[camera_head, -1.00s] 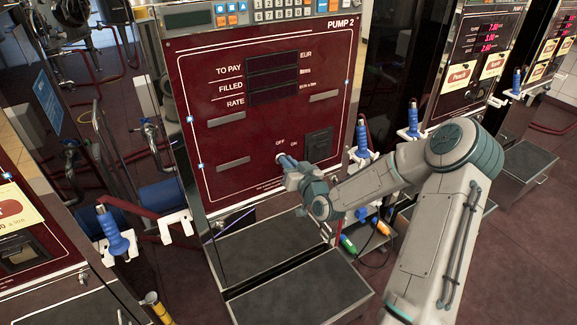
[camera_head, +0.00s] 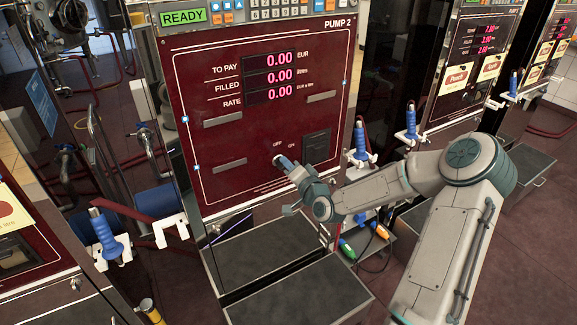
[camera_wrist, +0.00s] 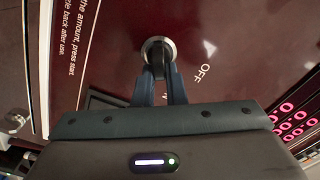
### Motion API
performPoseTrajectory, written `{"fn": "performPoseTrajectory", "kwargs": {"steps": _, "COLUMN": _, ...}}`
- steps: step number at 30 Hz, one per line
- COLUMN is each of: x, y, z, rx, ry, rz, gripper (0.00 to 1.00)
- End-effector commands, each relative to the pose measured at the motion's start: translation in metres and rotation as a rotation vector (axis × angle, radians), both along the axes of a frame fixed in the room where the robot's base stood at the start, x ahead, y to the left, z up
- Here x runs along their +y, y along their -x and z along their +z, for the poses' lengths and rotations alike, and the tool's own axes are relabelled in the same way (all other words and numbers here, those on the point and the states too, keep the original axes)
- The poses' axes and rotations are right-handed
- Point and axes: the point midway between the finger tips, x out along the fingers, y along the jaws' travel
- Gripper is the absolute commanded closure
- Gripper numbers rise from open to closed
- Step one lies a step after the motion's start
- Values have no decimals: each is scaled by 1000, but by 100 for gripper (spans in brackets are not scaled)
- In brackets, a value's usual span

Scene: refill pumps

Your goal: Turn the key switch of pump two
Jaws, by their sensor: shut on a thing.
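Pump two is the dark red panel (camera_head: 225,135) marked "PUMP 2" in the head view. Its display (camera_head: 270,78) is lit with 0.00 on each of its three lines, and a green strip (camera_head: 183,17) reads READY. The key switch (camera_wrist: 158,46) shows in the wrist view as a round metal ring with a dark key part, beside the word OFF. My gripper (camera_head: 284,162) reaches the panel just below the OFF and ON labels. In the wrist view its two fingers (camera_wrist: 160,75) are closed together on the key, which they partly hide.
A dark square recess (camera_head: 317,147) is right of the switch. Grey steps (camera_head: 265,250) stand below the panel. Blue nozzles hang left (camera_head: 103,228) and right (camera_head: 360,140) of the pump. Other pumps stand on both sides.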

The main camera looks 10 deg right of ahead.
Motion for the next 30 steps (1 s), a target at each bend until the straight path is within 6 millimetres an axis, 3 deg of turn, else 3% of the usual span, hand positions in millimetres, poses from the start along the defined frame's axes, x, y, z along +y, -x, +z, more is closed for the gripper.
{"fn": "performPoseTrajectory", "kwargs": {"steps": 18, "x": -1, "y": 0, "z": -2, "rx": 16, "ry": -41, "rz": 0, "gripper": 100}}
{"fn": "performPoseTrajectory", "kwargs": {"steps": 19, "x": -1, "y": 0, "z": -2, "rx": 16, "ry": -41, "rz": 0, "gripper": 84}}
{"fn": "performPoseTrajectory", "kwargs": {"steps": 21, "x": -1, "y": 0, "z": -1, "rx": 16, "ry": -41, "rz": 0, "gripper": 67}}
{"fn": "performPoseTrajectory", "kwargs": {"steps": 30, "x": -1, "y": 1, "z": -1, "rx": 15, "ry": -40, "rz": 0, "gripper": 67}}
